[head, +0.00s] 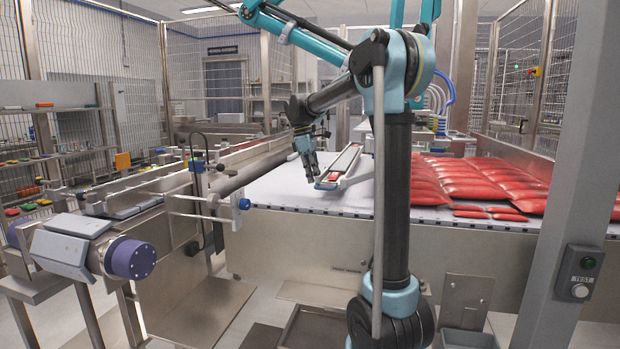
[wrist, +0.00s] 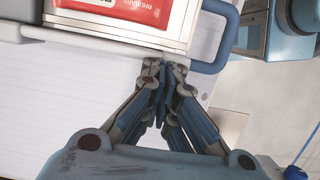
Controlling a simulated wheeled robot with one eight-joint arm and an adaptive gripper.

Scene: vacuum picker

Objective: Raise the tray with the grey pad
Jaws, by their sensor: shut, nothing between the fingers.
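A long, narrow metal tray (head: 347,158) lies on the white belt, with a red pack at its near end. In the wrist view its metal rim (wrist: 120,38) shows at the top, with the red pack (wrist: 125,10) in it and a blue handle (wrist: 224,55) at its corner. A grey pad cannot be made out for certain. My gripper (head: 313,171) hangs just left of the tray's near end. In the wrist view my gripper's fingertips (wrist: 166,68) are together and empty, near the rim and left of the handle; contact cannot be told.
Many red packs (head: 490,180) lie on the right part of the white belt (head: 285,190). A metal rail with a dark roller (head: 245,175) runs left of the belt. A post with a test button (head: 580,291) stands at the right.

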